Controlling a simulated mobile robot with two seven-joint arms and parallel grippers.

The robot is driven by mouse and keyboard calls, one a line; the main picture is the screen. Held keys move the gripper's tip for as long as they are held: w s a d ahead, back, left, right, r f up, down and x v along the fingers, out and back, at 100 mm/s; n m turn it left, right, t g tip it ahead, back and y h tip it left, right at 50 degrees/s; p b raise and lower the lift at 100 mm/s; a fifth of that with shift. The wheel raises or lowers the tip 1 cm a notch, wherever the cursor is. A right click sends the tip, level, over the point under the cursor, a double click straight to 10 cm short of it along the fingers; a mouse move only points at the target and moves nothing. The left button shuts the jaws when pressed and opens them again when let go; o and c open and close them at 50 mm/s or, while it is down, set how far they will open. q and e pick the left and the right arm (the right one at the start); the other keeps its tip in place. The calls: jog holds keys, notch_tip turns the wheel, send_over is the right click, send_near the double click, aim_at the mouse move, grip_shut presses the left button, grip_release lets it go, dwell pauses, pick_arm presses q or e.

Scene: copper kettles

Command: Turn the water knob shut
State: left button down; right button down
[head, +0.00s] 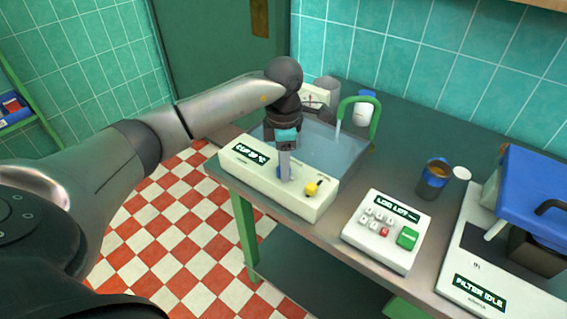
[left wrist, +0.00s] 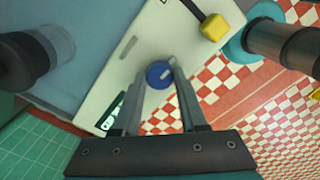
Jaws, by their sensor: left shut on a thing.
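The water knob (left wrist: 158,74) is a round blue knob with a pale mark, on the cream control box (left wrist: 118,55). In the head view the cream box (head: 240,160) sits at the front of the sink, and the knob is mostly hidden by my fingers. My left gripper (head: 285,177) points down onto the box and is shut on the knob. In the left wrist view the two fingers of the gripper (left wrist: 156,76) stand on either side of the knob. A green curved tap (head: 376,120) stands over the sink basin (head: 335,152), with a pale stream under its spout. My right gripper is not in view.
A yellow knob (head: 312,188) sits on the same box, close to my fingers. A white keypad box (head: 385,245) stands to the right. Beyond it are a blue cup (head: 433,182) and a filter machine (head: 480,265). The bench's front edge is close to the box.

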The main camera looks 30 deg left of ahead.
pick_arm(q)
jog(key=shift+n, duration=0.3)
jog(key=n+p, duration=0.2)
jog(key=n, duration=0.2)
jog(key=shift+r, duration=0.15)
jog(key=n+p, duration=0.1)
jog(key=n, duration=0.3)
jog(key=shift+n+p, duration=0.4)
jog(key=n+p, duration=0.2)
jog(key=n, duration=0.2)
jog(key=shift+n, duration=0.3)
jog(key=shift+n+p, duration=0.95)
jog(key=shift+n, duration=1.05)
jog(key=shift+c, duration=2.2)
grip_release()
